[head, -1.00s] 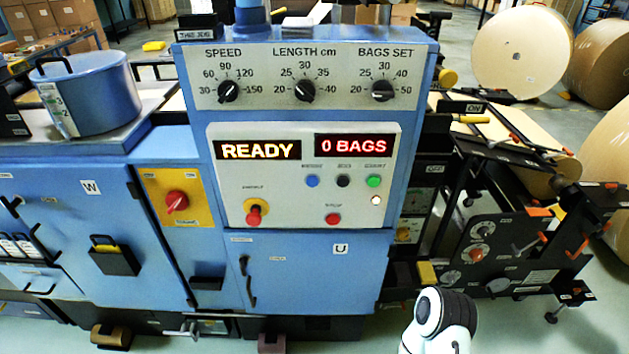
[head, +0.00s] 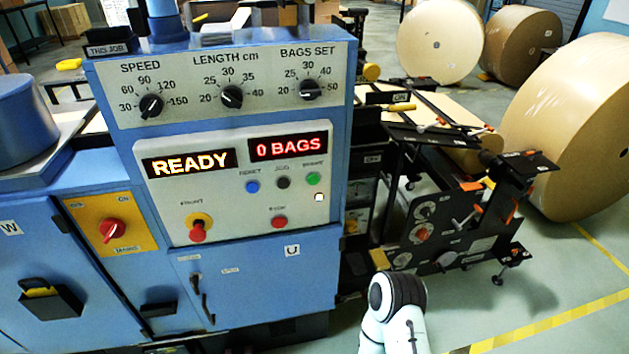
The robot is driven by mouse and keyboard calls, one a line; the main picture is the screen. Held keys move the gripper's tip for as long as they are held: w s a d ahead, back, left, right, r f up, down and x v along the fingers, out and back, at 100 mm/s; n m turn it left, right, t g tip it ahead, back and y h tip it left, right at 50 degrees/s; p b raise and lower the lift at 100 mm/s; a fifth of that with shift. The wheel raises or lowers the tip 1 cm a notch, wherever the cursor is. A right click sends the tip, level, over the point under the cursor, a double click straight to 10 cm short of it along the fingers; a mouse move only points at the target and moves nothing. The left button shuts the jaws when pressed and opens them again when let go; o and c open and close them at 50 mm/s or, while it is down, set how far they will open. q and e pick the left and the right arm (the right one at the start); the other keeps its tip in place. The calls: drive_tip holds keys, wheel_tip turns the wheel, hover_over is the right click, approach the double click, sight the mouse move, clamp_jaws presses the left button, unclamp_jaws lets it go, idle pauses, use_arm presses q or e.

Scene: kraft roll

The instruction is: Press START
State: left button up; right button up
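The control panel (head: 237,190) is on the blue machine, in the middle left of the head view. Its displays read READY (head: 188,163) and 0 BAGS (head: 288,148). A green button (head: 313,179), a black button (head: 283,182) and a blue button (head: 252,186) sit in a row under the right display. Their small labels are blurred, so I cannot surely read START. Below are a red button (head: 279,222), a small lit white square (head: 319,197) and a red knob on a yellow base (head: 198,231). Neither gripper shows.
Three dials (head: 151,105) sit above the panel, and a red rotary switch (head: 113,231) on a yellow plate is left. A white and black link of my arm (head: 398,300) rises at bottom centre. A black roll stand (head: 440,235) and large kraft rolls (head: 585,130) stand right.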

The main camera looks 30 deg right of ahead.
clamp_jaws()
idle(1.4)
